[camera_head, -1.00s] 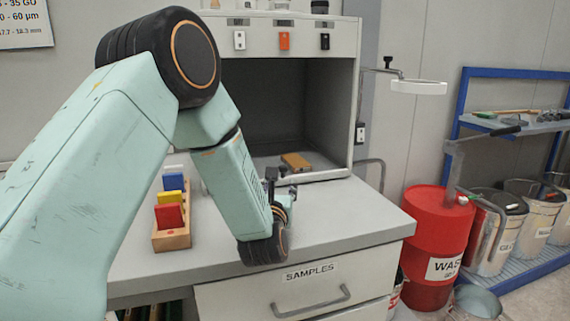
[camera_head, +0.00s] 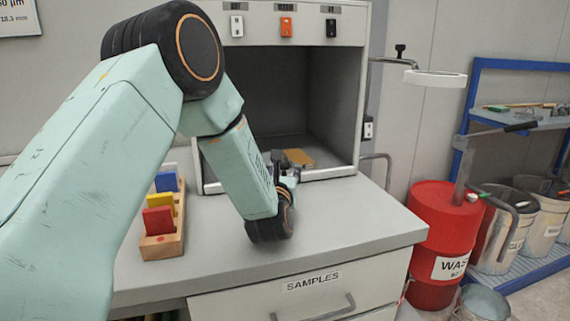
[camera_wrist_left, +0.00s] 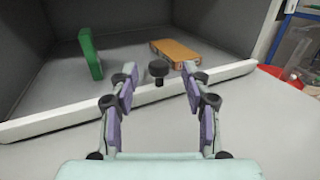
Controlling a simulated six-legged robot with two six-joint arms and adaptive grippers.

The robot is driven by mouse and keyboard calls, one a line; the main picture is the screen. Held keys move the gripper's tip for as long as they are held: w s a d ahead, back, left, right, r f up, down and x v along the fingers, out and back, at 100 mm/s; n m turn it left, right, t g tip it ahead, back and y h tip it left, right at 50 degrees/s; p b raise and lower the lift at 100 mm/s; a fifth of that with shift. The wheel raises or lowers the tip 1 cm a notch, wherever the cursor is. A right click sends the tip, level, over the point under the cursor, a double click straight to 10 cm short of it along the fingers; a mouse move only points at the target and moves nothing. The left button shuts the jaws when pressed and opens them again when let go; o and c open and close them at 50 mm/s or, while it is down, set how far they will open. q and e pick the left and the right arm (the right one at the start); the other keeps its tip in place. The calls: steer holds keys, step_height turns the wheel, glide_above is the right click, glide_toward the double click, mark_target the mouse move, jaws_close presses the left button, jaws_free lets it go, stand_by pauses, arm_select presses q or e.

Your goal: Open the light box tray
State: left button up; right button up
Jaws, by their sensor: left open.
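The light box (camera_head: 225,90) is a grey cabinet with a dark, open front. Its tray (camera_head: 340,172) has a pale front lip, which also runs across the left wrist view (camera_wrist_left: 60,118). A black round knob (camera_wrist_left: 158,68) stands at the lip, between the fingertips of my left gripper (camera_wrist_left: 159,78). The fingers are open, with a gap on each side of the knob. In the head view my left gripper (camera_head: 280,170) is at the tray's front, and the wrist partly hides it. My right gripper is not in view.
An orange block (camera_head: 299,157) and a green piece (camera_wrist_left: 90,54) are on the tray. A wooden rack (camera_head: 162,246) with coloured plates stands left on the counter (camera_head: 215,270). Below is the SAMPLES drawer (camera_head: 315,290). A red waste drum (camera_head: 430,230) stands right.

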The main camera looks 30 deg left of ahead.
mark_target(284, 166)
arm_select(q)
steer(key=x, duration=0.4)
steer(key=shift+s+a+f, duration=0.15)
steer(key=shift+f, duration=0.2)
steer(key=shift+w+a+r, duration=0.1)
steer(key=shift+w, duration=0.1)
steer(key=shift+w+r, duration=0.1)
steer(key=shift+r, duration=0.05)
steer(key=shift+w, duration=0.15)
steer(key=shift+a, duration=0.1)
steer(key=shift+c, duration=1)
steer(key=c, duration=0.5)
jaws_close()
